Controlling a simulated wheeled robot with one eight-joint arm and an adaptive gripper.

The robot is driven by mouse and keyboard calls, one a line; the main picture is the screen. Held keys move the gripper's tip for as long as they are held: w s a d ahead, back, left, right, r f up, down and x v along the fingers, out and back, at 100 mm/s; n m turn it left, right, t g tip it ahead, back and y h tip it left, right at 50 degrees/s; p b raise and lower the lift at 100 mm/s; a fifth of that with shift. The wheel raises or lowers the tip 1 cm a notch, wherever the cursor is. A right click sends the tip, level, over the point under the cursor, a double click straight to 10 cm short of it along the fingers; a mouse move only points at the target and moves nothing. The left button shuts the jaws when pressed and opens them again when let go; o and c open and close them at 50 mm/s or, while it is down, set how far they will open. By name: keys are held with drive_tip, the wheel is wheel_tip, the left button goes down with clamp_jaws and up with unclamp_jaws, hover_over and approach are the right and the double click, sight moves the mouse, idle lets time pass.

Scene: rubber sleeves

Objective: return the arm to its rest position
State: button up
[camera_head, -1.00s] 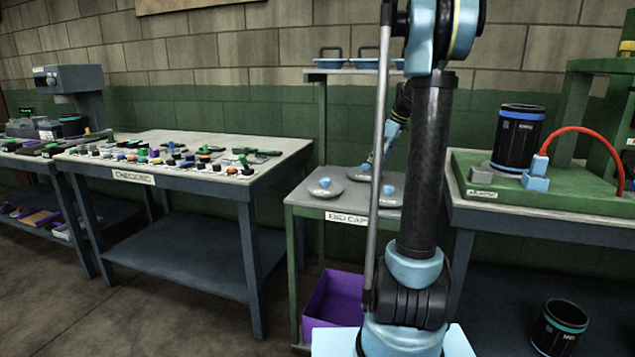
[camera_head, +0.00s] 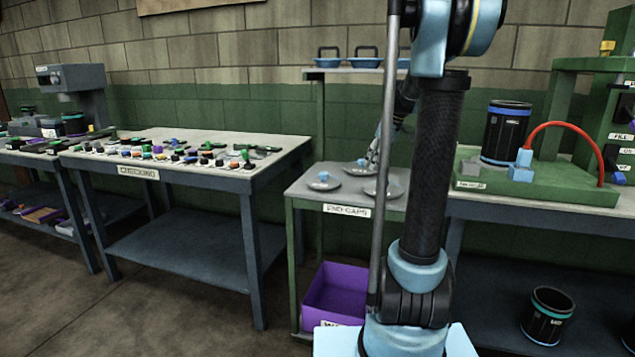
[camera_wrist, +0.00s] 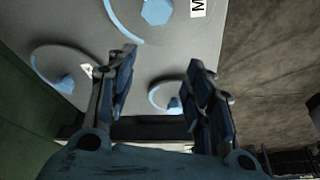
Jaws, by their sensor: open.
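My gripper shows in the wrist view (camera_wrist: 162,68) with its two dark fingers spread and nothing between them. It is above the end-cap stand (camera_head: 300,200). Grey discs with blue knobs lie on that stand: one at the left (camera_head: 323,183), one at the back (camera_head: 361,168) and one at the right (camera_head: 383,190). The wrist view shows these discs beyond and between the fingers, apart from them as far as I can tell. In the head view my arm is bent down behind its own dark upright link, which hides part of the lower arm and gripper.
A purple bin (camera_head: 335,290) stands below the stand. The checking table (camera_head: 215,178) at left holds many small parts. The right bench (camera_head: 560,215) carries a green fixture (camera_head: 590,193) and a black sleeve (camera_head: 505,133). Another black sleeve (camera_head: 548,315) is low at right. Floor at left is clear.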

drive_tip(key=s+a+f+m+h, duration=0.1)
drive_tip(key=s+a+f+m, duration=0.15)
drive_tip(key=s, duration=0.85)
drive_tip(key=s+a+f+m+h, duration=0.1)
drive_tip(key=s+f+m, duration=0.2)
drive_tip(key=s, duration=0.7)
drive_tip(key=s+d+f+m+h, duration=0.1)
drive_tip(key=s+f+m, duration=0.3)
drive_tip(key=s+f, duration=0.7)
drive_tip(key=s, duration=0.4)
drive_tip(key=shift+d+f, duration=0.2)
drive_tip(key=shift+f, duration=0.1)
